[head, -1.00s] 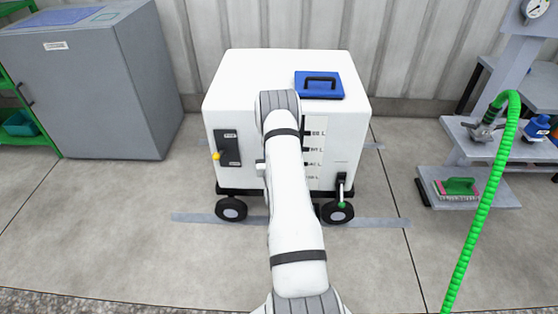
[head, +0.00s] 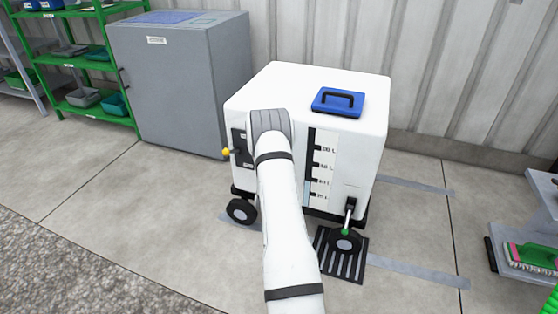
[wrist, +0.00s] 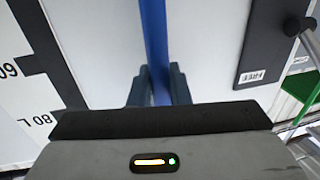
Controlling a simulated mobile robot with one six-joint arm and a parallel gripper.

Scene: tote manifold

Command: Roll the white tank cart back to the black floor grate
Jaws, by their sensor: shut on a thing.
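The white tank cart (head: 350,95) stands upright near the wall, turned at an angle, with a blue-lidded top, a litre scale and black wheels. The black floor grate (head: 327,262) lies at its front right corner. In the wrist view my gripper (wrist: 158,85) is shut on a blue upright bar (wrist: 154,30) on the cart's white front. In the head view my arm hides the gripper and the bar.
A grey cabinet (head: 185,85) stands behind and left of the cart, beside green shelving (head: 95,60). A shelf with a green brush (head: 535,257) is at the right. Grey tape (head: 420,272) marks the floor. Clear concrete lies at front left.

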